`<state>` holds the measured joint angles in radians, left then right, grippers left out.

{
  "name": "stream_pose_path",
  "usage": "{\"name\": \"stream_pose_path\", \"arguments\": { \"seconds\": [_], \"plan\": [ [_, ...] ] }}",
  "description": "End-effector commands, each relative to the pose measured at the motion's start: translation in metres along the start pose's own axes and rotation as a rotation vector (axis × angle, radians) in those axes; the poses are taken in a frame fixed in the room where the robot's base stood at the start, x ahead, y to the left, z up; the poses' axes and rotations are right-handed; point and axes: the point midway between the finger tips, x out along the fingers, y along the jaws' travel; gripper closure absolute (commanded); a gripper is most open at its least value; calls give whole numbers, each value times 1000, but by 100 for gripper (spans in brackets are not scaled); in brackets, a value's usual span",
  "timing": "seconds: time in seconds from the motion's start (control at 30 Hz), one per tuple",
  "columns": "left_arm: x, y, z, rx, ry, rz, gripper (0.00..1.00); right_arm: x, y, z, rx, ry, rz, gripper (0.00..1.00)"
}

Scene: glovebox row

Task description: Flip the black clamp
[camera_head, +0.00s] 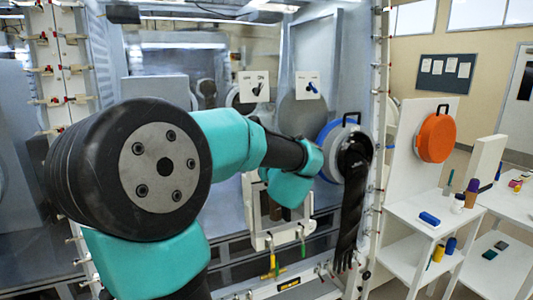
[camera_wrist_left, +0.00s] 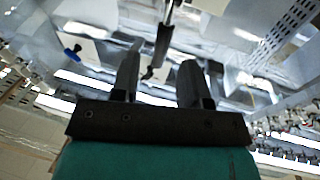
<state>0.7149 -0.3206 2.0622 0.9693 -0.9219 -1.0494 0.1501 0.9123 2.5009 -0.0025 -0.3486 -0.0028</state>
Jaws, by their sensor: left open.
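The black clamp (camera_head: 258,89) is a small black lever on a white plate, left of a similar plate with a blue clamp (camera_head: 312,87). In the left wrist view, my left gripper (camera_wrist_left: 160,62) is open, its two grey fingers pointing up the picture. A dark lever-like part (camera_wrist_left: 163,42), which looks like the black clamp, shows in the gap between the fingers. I cannot tell its distance or see any contact. The blue clamp (camera_wrist_left: 73,53) is off to the left there. In the head view my left arm hides its own fingers. My right gripper is not in view.
A round blue-rimmed port with a long black glove (camera_head: 351,195) hangs right of my left arm. A white frame (camera_head: 255,215) stands below the wrist. White side shelves (camera_head: 408,212) hold small items. An orange round cover (camera_head: 436,138) is at the right.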

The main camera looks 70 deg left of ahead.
Motion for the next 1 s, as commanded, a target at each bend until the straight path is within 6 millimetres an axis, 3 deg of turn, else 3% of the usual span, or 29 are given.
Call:
{"name": "stream_pose_path", "arguments": {
  "seconds": [0.3, 0.73, 1.0],
  "plan": [
    [47, 0, 0, 1, -1, -2, 59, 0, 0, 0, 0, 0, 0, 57],
    [56, 0, 0, 0, 0, 0, 59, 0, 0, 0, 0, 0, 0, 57],
    [56, 0, 0, 0, 0, 0, 84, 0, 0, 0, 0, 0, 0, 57]
  ]
}}
